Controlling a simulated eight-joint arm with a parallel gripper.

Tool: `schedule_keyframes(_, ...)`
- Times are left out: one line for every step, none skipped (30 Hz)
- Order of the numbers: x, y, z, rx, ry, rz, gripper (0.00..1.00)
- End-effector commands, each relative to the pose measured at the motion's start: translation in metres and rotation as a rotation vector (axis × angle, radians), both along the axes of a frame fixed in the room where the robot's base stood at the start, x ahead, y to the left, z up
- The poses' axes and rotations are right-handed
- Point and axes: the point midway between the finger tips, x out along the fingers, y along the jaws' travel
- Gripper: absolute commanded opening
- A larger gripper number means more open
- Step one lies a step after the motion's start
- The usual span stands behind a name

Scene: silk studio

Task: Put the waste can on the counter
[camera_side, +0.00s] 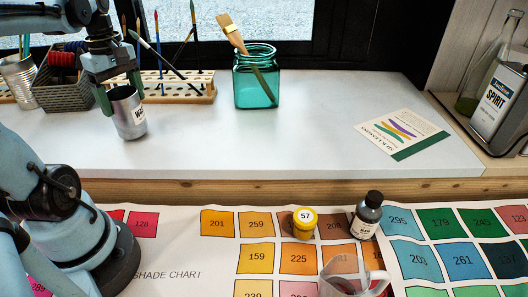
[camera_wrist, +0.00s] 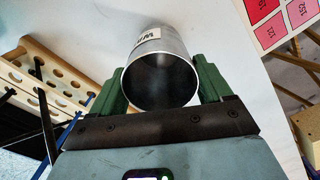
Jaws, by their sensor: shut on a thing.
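The waste can (camera_side: 130,118) is a small silver metal cylinder with a white label, at the left of the counter in the side view. It is roughly upright and its base is at or very close to the counter top (camera_side: 310,140); I cannot tell whether it touches. My gripper (camera_side: 120,90) is shut on the can near its rim, with a green finger on each side. In the wrist view the can (camera_wrist: 160,75) sits between the green fingers of my gripper (camera_wrist: 162,88), its open mouth toward the camera and its inside dark and seemingly empty.
A wooden brush rack (camera_side: 185,88) stands just behind the can. A teal glass jar (camera_side: 256,80) with brushes is to its right. A card (camera_side: 402,133) lies on the right of the counter. Below are a shade chart (camera_side: 180,270), a yellow-lidded pot (camera_side: 304,222), a dark bottle (camera_side: 367,215) and a glass mug (camera_side: 345,278).

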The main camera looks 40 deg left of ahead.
Motion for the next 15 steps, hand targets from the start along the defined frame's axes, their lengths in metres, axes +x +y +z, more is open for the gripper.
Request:
schedule_keyframes(0.0002,-0.0001,-0.0044,0.000,0.000,0.000,0.05)
schedule_keyframes(0.0002,-0.0001,-0.0061,0.000,0.000,0.000,0.05)
schedule_keyframes(0.0001,-0.0002,-0.0079,0.000,0.000,0.000,0.05)
schedule_keyframes(0.0001,-0.0003,-0.0087,0.000,0.000,0.000,0.05)
schedule_keyframes(0.0001,-0.0003,-0.0090,0.000,0.000,0.000,0.05)
schedule_keyframes(0.0001,-0.0003,-0.0092,0.000,0.000,0.000,0.05)
schedule_keyframes(0.0001,-0.0003,-0.0091,0.000,0.000,0.000,0.05)
schedule_keyframes(0.0001,-0.0003,-0.0090,0.000,0.000,0.000,0.05)
schedule_keyframes(0.0001,-0.0003,-0.0089,0.000,0.000,0.000,0.05)
schedule_keyframes(0.0001,-0.0003,-0.0089,0.000,0.000,0.000,0.05)
schedule_keyframes(0.0001,-0.0003,-0.0089,0.000,0.000,0.000,0.05)
schedule_keyframes(0.0001,-0.0003,-0.0091,0.000,0.000,0.000,0.05)
schedule_keyframes(0.0002,-0.0003,-0.0096,0.000,0.000,0.000,0.05)
schedule_keyframes(0.0002,-0.0003,-0.0102,0.000,0.000,0.000,0.05)
schedule_keyframes(0.0002,-0.0003,-0.0113,0.000,0.000,0.000,0.05)
